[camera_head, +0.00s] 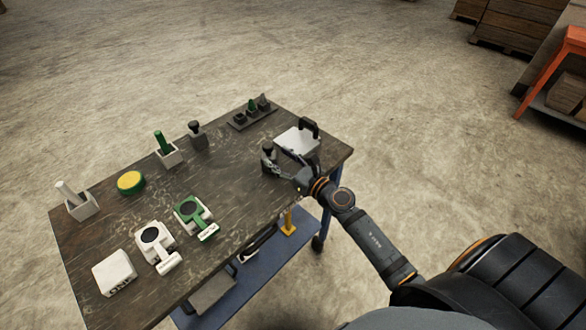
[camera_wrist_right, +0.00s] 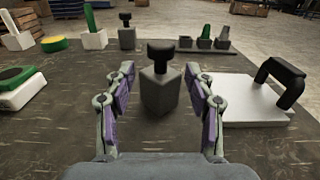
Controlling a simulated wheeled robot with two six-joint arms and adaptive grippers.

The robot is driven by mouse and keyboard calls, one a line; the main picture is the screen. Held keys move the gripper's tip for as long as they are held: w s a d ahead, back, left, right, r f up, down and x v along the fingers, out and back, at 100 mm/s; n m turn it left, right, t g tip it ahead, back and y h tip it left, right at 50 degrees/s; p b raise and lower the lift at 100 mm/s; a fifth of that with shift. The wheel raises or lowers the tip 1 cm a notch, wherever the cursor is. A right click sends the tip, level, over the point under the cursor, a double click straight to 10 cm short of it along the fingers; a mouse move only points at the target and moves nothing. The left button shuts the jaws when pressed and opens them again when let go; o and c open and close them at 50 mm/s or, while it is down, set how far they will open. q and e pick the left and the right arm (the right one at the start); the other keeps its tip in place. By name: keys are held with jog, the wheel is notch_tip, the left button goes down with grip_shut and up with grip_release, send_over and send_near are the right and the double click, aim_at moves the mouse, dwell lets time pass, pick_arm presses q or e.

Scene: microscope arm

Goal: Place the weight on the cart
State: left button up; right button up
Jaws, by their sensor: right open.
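A grey block weight with a black knob (camera_wrist_right: 160,88) stands upright on the dark tabletop of the wheeled cart (camera_head: 130,212). In the head view this weight (camera_head: 267,152) is near the right end, partly hidden by my gripper. My right gripper (camera_head: 276,165) is open at it. In the right wrist view, the fingers (camera_wrist_right: 160,108) stand on either side of the weight, with gaps to both sides. A second similar weight (camera_head: 196,135) stands farther back; it also shows in the right wrist view (camera_wrist_right: 126,34). My left gripper is not in view.
A white block with a black handle (camera_head: 294,140) sits close to the right gripper. A dark tray of small pieces (camera_head: 240,124) lies at the back. Green and white devices (camera_head: 188,208), a yellow disc (camera_head: 130,182) and holders fill the left. A blue lower shelf (camera_head: 225,300) holds items.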

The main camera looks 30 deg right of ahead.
jog(key=b+v, duration=0.1)
jog(key=v, duration=0.1)
jog(key=b+v, duration=0.2)
jog(key=v, duration=0.1)
jog(key=d+f+b+v, duration=0.1)
jog(key=b+v, duration=0.1)
jog(key=shift+s+r+b, duration=0.25)
jog(key=shift+s+b, duration=0.2)
jog(key=shift+b, duration=0.1)
jog(key=shift+s+a+r, duration=0.2)
jog(key=shift+s, duration=0.1)
jog(key=shift+r, duration=0.1)
